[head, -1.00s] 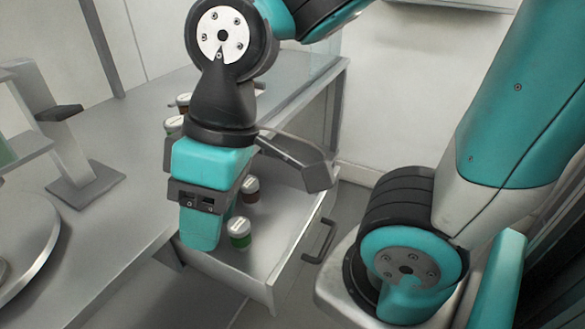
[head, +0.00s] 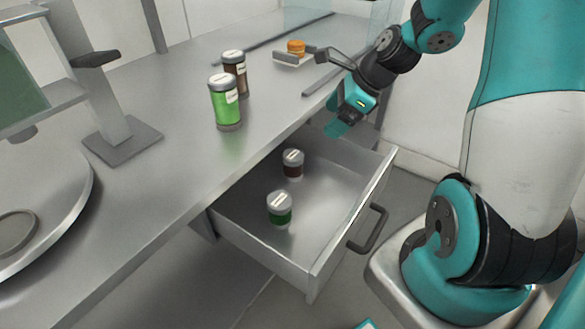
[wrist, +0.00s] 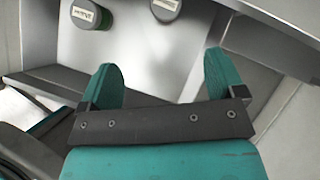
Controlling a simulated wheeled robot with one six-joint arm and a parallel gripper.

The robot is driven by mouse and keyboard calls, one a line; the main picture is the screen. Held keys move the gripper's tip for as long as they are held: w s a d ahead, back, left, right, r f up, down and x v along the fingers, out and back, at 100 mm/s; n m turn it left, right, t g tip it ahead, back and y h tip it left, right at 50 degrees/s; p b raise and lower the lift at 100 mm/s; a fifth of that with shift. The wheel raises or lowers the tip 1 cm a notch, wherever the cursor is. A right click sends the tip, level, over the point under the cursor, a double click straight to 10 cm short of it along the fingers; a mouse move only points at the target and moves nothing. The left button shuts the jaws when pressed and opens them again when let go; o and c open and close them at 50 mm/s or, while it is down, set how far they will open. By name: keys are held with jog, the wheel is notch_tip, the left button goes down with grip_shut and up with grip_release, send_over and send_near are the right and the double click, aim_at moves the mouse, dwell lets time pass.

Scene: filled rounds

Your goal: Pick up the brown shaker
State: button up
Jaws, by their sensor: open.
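Two brown containers with pale lids show in the head view. A taller brown shaker (head: 236,72) stands upright on the counter, partly behind a bright green shaker (head: 225,103). A shorter brown jar (head: 293,166) stands in the open drawer, behind a dark green jar (head: 279,209). My gripper (head: 336,127) is over the far end of the drawer, right of the short brown jar and apart from it. In the wrist view my gripper (wrist: 162,78) is open and empty. Beyond its fingers are the green jar's lid (wrist: 82,14) and another pale lid (wrist: 165,8).
The drawer (head: 290,268) is pulled out, with a dark handle (head: 368,229) on its front. The counter (head: 165,180) carries a grey stand (head: 122,141) at left. An orange item (head: 296,47) sits at the back. The counter's middle is mostly clear.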

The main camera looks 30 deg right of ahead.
aim_at(300, 156)
jog(key=shift+m, duration=0.6)
jog(key=x, duration=0.7)
jog(key=d+b+x, duration=0.1)
jog(key=x, duration=0.3)
jog(key=shift+w+f, duration=0.2)
jog(key=shift+f, duration=0.3)
jog(key=shift+x, duration=2.95)
jog(key=c, duration=1.1)
jog(key=shift+r, duration=0.1)
